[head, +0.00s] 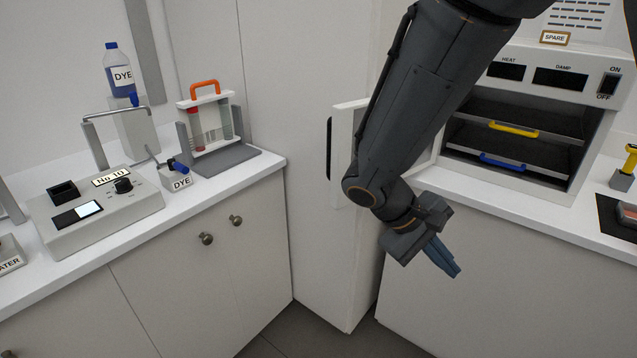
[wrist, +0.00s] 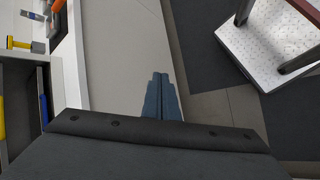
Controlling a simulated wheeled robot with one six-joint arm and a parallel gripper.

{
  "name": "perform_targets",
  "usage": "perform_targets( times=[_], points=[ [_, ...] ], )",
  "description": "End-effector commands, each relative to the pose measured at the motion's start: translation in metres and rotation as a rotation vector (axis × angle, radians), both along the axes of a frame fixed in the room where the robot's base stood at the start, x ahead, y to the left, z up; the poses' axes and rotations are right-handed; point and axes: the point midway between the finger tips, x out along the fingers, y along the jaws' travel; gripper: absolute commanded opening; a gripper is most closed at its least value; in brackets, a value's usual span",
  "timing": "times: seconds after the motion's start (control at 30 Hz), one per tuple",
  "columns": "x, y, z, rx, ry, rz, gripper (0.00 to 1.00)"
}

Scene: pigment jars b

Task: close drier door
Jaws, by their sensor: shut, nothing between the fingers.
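The drier (head: 545,95) is a white box on the right-hand counter, with HEAT and DAMP displays and a switch at its upper right. Its front is open, showing an upper shelf with a yellow handle (head: 513,129) and a lower one with a blue handle (head: 515,162). The drier door (head: 348,125) stands swung out to the left, with a dark handle (head: 329,148); my arm hides part of it. My gripper (head: 455,268) is shut and empty, below and in front of the counter edge, apart from the door. Its blue fingers also show in the wrist view (wrist: 162,82).
The left counter holds a control box (head: 95,205), a DYE bottle (head: 118,72) and a tube rack (head: 210,120). A yellow-handled tool (head: 628,165) stands right of the drier. A white-topped stand (wrist: 270,45) is on the floor in the wrist view; floor beside it is clear.

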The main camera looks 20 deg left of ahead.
Motion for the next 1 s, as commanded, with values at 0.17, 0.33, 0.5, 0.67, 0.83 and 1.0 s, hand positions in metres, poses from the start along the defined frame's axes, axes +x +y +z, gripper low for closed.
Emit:
perform_targets(
  times=[0.17, 0.33, 0.5, 0.67, 0.83, 1.0],
  points=[
    [0.055, 0.099, 0.018, -0.241, -0.237, 0.289, 0.00],
    [0.075, 0.217, 0.043, -0.347, -0.544, 0.529, 0.00],
    [0.064, 0.305, 0.062, -0.356, -0.776, 0.684, 0.00],
    [0.053, 0.345, 0.071, -0.343, -0.886, 0.751, 0.00],
    [0.063, 0.346, 0.074, -0.340, -0.905, 0.758, 0.00],
    [0.091, 0.336, 0.075, -0.341, -0.901, 0.755, 0.00]
  ],
)
